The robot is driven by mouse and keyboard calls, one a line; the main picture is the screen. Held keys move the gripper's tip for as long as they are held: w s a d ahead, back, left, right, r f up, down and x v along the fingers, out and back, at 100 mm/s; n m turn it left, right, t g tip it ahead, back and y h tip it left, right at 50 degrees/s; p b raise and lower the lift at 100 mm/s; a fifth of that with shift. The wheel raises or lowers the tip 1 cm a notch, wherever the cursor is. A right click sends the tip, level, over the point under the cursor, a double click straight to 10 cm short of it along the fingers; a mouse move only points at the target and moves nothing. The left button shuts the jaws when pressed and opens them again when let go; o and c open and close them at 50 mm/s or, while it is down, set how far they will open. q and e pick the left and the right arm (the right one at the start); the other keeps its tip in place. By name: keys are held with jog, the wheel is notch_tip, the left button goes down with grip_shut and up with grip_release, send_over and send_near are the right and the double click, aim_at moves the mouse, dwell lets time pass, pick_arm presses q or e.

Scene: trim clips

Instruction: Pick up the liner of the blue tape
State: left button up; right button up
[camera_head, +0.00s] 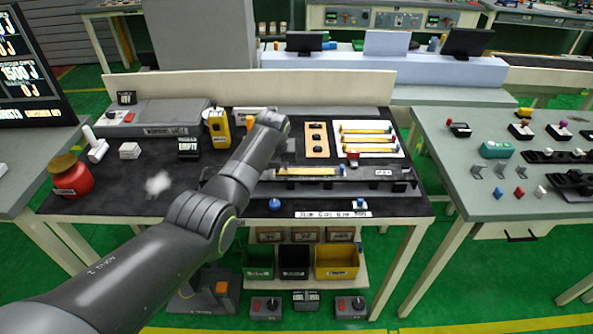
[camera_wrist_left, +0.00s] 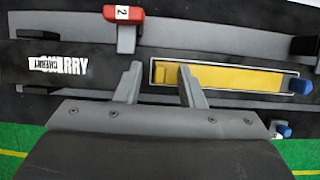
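A yellow strip (camera_wrist_left: 230,78) lies in a framed slot of the dark fixture in the left wrist view, with a small blue piece (camera_wrist_left: 300,87) at its right end. The strip also shows in the head view (camera_head: 312,171). Another blue piece (camera_wrist_left: 283,131) is lower right, near the table's front edge. I cannot tell which blue piece is the tape or its liner. My left gripper (camera_wrist_left: 159,70) is open and empty. One finger is over the strip's left end, the other left of the slot. In the head view my arm hides the left gripper. My right gripper is not in view.
A red clip marked 2 (camera_wrist_left: 123,13) stands on a grey stem close ahead of the left finger. A board with yellow strips (camera_head: 369,139) lies behind the fixture. A red jar (camera_head: 71,177) stands at the left. Bins (camera_head: 336,262) are below the table.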

pick_arm(q)
grip_shut()
jog(key=shift+r, duration=0.1)
notch_tip(320, 180, up, 10)
jog(key=b, duration=0.1)
jog(key=shift+b, duration=0.35)
